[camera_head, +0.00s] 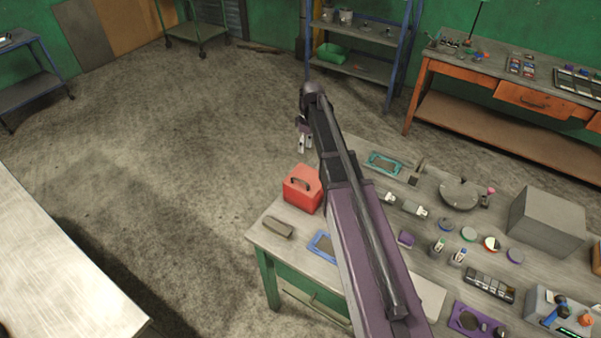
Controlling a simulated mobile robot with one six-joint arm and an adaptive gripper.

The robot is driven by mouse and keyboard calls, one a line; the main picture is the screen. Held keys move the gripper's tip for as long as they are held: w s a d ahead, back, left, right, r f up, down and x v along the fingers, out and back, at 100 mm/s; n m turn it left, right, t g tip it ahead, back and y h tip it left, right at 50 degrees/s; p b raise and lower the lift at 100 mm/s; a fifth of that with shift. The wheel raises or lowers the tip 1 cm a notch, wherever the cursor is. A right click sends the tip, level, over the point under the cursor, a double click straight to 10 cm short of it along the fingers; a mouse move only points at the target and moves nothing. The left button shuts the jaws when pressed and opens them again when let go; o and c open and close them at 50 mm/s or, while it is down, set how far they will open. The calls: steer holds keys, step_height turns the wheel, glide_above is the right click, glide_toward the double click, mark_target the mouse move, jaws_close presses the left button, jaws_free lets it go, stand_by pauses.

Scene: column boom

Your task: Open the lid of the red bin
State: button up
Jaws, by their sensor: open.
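The red bin (302,194) is a small red box near the far left corner of the green-legged workbench. My arm reaches out from the lower right, passing just right of the bin. My gripper (304,143) hangs at the arm's far end, beyond and above the bin in the picture and apart from it. It is open and seems empty. Its fingers look small and are partly hidden by the wrist.
Near the bin on the workbench (268,240) lie a grey-brown block (277,227) and a blue-framed tray (323,246). A teal-framed tray (384,163), a round grey lidded object (459,193) and a grey box (546,223) stand to the right. Open floor (190,150) lies left of the bench.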

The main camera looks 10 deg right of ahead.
steer(key=shift+w+f, duration=0.1)
stand_by(0.5)
steer(key=b, duration=1.4)
glide_above(301, 177)
steer(key=s+a, duration=0.1)
steer(key=s, duration=0.3)
step_height(301, 177, down, 13)
steer(key=shift+s+f, duration=0.1)
steer(key=shift+s, duration=0.05)
steer(key=shift+c, duration=0.2)
jaws_close()
